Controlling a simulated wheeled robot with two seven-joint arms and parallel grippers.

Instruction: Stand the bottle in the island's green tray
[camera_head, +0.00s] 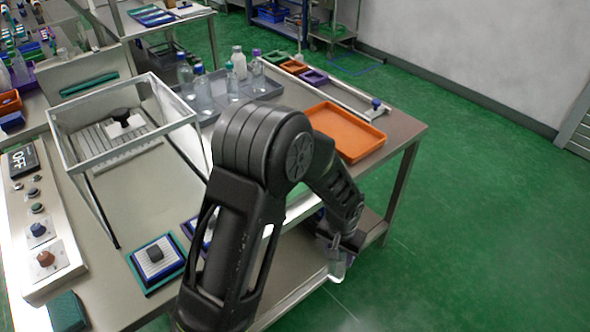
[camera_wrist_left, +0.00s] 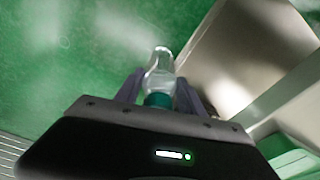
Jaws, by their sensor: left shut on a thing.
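My left gripper (camera_head: 342,246) is shut on a clear bottle (camera_head: 338,270) past the right front edge of the workbench, above the green floor. In the left wrist view the bottle (camera_wrist_left: 160,62) sits between the two fingers (camera_wrist_left: 158,88), with its teal cap towards the gripper and its clear body pointing away. My right gripper is not in view.
The workbench holds an orange tray (camera_head: 345,131), a grey tray (camera_head: 272,88) with several bottles, a clear-walled frame (camera_head: 150,80) and a control panel (camera_head: 38,225). Other tables stand at the back left. The green floor (camera_head: 480,220) on the right is clear.

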